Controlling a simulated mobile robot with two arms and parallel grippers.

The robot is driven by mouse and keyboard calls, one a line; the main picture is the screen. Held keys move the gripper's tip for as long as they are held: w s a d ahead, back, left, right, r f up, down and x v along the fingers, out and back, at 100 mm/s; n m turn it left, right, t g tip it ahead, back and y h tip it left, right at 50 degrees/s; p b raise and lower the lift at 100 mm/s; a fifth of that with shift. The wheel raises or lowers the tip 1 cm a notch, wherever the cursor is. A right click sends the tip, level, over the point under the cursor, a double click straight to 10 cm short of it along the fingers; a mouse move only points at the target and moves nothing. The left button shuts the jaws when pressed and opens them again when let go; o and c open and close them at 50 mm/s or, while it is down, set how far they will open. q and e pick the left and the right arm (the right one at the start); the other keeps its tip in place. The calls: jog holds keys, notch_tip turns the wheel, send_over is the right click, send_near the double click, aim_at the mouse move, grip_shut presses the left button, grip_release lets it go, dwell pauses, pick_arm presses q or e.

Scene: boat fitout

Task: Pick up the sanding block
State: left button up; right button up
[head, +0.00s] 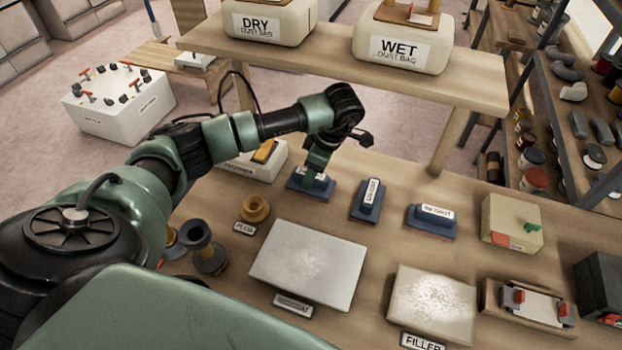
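Three blue sanding blocks with white labels lie in a row on the wooden bench. The left block (299,187) is partly hidden under my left gripper (312,172). The middle block (367,203) and the right block (431,224) are uncovered; their label text is too small to read surely. My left arm comes in from the left and its gripper points down at the left block, at or just above its top. I cannot tell whether the fingers are open or closed on it. My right gripper is not in view.
A grey-white panel (308,265) and a filler slab (432,303) lie in front of the blocks. A cream box (512,222) stands right. A raised shelf (340,62) with DRY and WET dust bags spans behind.

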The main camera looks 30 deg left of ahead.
pick_arm(q)
jog(key=shift+f+b, duration=0.3)
jog(key=shift+b, duration=0.05)
dwell(0.4)
grip_shut()
